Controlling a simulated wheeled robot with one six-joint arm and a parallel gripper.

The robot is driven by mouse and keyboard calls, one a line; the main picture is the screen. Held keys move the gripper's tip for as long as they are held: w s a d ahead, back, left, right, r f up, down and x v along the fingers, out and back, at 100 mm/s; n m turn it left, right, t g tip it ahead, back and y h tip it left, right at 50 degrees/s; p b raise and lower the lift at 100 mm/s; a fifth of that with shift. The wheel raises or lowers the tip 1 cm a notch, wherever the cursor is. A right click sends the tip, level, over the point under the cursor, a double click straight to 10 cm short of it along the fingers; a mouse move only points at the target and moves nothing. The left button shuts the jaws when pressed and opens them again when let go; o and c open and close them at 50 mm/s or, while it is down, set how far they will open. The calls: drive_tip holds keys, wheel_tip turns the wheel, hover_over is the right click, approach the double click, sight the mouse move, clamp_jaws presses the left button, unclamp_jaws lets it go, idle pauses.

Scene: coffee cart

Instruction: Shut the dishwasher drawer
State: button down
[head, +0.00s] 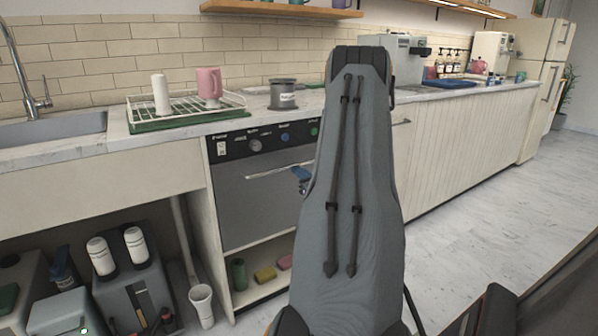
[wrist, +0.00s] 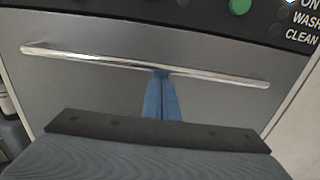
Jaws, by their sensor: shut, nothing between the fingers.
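The dishwasher drawer (head: 250,205) has a plain grey metal front under a black control panel. It shows no clear gap below the panel and looks flush with the cabinet. In the wrist view the drawer front (wrist: 100,90) fills most of the picture, with its silver bar handle (wrist: 95,59) across it. My gripper (head: 302,174) has blue fingers, shut and empty, in front of the drawer near the handle's right part. In the wrist view my gripper (wrist: 161,74) has its tips at the handle's lower edge; I cannot tell whether they touch. My arm hides the drawer's right side.
A dish rack (head: 185,108) with a pink pitcher (head: 209,86) stands on the counter, beside a grey canister (head: 283,95). The floor at right is clear.

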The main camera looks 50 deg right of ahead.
drive_tip(key=d+v, duration=0.1)
drive_tip(key=v, duration=1.2)
drive_tip(key=shift+s+p, duration=0.15)
drive_tip(key=shift+p, duration=0.3)
